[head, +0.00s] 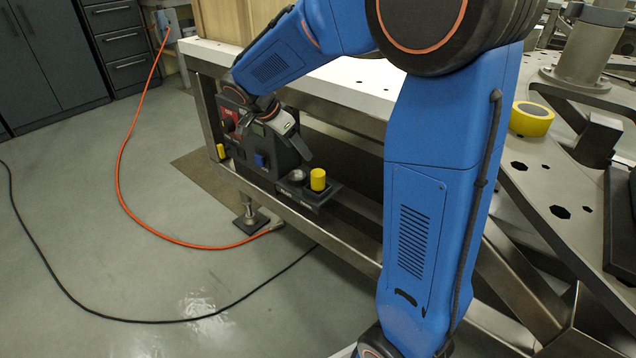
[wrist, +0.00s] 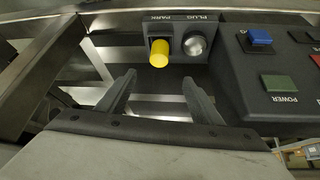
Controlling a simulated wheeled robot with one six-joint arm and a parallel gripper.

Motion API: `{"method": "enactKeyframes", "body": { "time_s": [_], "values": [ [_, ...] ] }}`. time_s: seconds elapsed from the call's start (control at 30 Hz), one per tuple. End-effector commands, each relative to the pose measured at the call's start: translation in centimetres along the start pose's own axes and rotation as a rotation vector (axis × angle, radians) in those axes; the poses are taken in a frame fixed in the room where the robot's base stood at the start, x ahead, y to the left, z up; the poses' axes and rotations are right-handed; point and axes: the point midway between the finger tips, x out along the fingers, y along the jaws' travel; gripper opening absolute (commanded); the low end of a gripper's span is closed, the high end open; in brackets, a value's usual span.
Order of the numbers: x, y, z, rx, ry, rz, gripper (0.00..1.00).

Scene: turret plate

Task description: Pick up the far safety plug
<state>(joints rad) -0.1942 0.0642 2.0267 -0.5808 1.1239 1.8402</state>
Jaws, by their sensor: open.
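Two yellow safety plugs show in the head view. The nearer plug (head: 318,179) stands upright in a small dark holder (head: 306,195) on the bench's lower rail, beside a round silver socket (head: 297,175). The farther plug (head: 221,151) is at the left end of the control box. The wrist view shows one yellow plug (wrist: 159,54) at the PARK label, with the silver socket (wrist: 195,45) at the PLUG label. My gripper (wrist: 159,80) is open and empty, its fingers pointing toward that plug, which appears beyond the gap between the tips, apart from them.
The dark control box (head: 258,145) carries red, green and blue controls; its blue button (wrist: 260,37) and green POWER button (wrist: 279,82) show in the wrist view. The white bench top (head: 345,88) overhangs the rail. An orange hose (head: 122,165) lies on open floor.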

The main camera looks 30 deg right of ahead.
Motion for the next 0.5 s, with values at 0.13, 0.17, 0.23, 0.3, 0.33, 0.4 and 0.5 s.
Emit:
{"method": "enactKeyframes", "body": {
  "time_s": [0.13,0.17,0.23,0.3,0.33,0.4,0.5],
  "values": [
    [1.5,-0.2,0.0,0.011,0.005,0.004,0.60],
    [1.9,-0.2,0.0,0.011,0.005,0.004,0.60],
    [3.2,-0.1,0.0,0.009,0.004,0.005,0.60],
    [4.4,-0.1,0.0,0.009,0.004,0.006,0.60],
    [5.0,-0.1,0.0,0.009,0.003,0.005,0.60],
    [6.2,-0.1,0.0,0.008,0.004,0.005,0.60],
    [8.0,-0.1,0.0,0.009,0.003,0.006,0.60]
  ]
}}
